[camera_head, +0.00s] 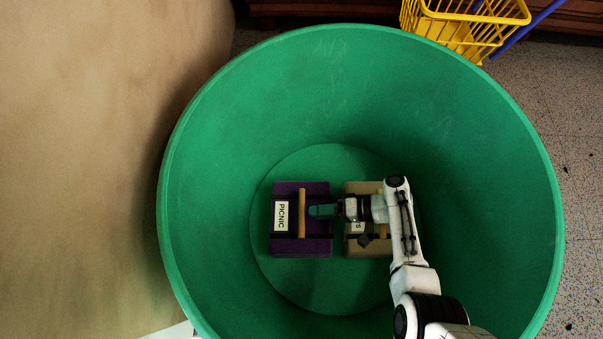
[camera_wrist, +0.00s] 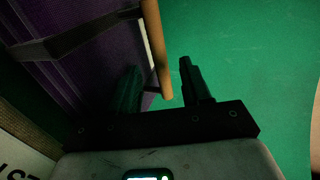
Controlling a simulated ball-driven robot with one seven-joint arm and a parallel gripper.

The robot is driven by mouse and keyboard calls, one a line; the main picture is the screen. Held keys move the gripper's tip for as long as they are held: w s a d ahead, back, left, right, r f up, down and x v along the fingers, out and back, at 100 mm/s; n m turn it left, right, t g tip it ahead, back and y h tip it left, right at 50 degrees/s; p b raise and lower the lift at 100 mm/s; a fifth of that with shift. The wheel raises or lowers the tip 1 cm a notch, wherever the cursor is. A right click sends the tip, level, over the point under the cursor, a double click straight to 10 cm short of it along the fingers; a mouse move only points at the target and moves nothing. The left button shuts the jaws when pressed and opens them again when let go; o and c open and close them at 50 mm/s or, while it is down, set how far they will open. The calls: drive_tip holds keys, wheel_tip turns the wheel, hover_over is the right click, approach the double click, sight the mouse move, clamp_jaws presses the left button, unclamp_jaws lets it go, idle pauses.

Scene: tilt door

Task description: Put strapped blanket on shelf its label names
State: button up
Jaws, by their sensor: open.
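A purple strapped blanket (camera_head: 318,248) lies on the floor of a deep green round bin (camera_head: 225,130). Its white label (camera_head: 281,216) reads PICNIC. A wooden handle (camera_head: 302,228) and dark straps cross its top. A tan strapped blanket (camera_head: 362,188) lies to its right; my arm covers much of it and its label, of which only an S shows. My gripper (camera_head: 314,211) is open and empty, beside the purple blanket's handle. In the wrist view my gripper (camera_wrist: 160,75) has the wooden handle (camera_wrist: 154,40) appearing between its fingers; contact cannot be told.
The bin's high walls surround both blankets and my arm reaches down over the right side. A yellow basket (camera_head: 465,35) with a blue handle stands outside at the top right. A brown surface (camera_head: 90,150) fills the left. No shelf label shows.

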sight(302, 212)
drive_tip(key=shift+b+x, duration=1.05)
drive_tip(key=shift+x, duration=1.95)
drive_tip(key=shift+w, duration=0.15)
clamp_jaws()
